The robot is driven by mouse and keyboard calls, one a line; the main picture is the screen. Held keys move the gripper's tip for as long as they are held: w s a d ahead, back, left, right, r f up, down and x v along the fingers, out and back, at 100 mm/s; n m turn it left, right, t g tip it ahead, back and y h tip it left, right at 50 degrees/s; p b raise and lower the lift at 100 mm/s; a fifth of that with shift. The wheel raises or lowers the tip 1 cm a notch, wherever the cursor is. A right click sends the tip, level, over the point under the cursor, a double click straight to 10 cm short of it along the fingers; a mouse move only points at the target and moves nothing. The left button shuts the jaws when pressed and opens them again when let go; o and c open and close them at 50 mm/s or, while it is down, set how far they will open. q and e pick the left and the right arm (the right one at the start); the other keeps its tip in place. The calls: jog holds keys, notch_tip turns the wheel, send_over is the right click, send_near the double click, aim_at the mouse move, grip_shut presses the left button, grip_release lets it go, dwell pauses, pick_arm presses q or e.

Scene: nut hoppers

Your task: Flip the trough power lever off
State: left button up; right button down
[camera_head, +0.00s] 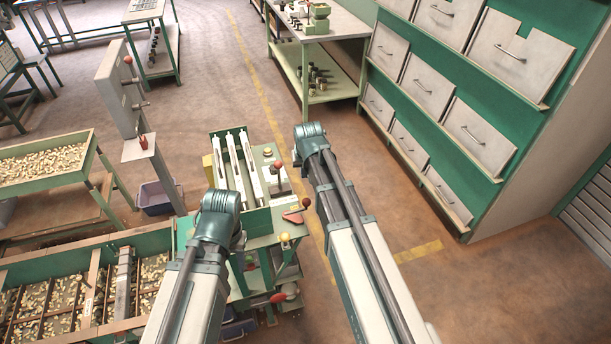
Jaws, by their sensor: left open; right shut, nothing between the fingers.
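A machine with long white troughs (240,165) stands in the middle, with a small lever with a red ball knob (278,165) at its right side. Another red-knobbed lever (306,203) rises by a red plate on the green stand's top. I cannot tell which one is the trough power lever. My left gripper (221,202) is open, at the front of the troughs in the picture. My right gripper (311,133) is shut and empty, above and right of the red-knobbed levers. Both grippers appear apart from the levers; their fingertips are hard to make out.
A grey post panel (120,90) with red-knobbed levers stands at left. Hoppers of nuts (45,165) and a divided nut bin (60,245) fill the left. A green drawer cabinet (440,90) stands at right. Brown floor is open between it and the machine.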

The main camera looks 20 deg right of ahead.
aim_at(298, 211)
notch_tip(298, 211, down, 7)
jog(key=s+b, duration=0.1)
jog(key=b, duration=0.4)
jog(key=shift+s+a+b, duration=0.15)
jog(key=shift+s+b, duration=0.15)
jog(key=shift+b, duration=0.1)
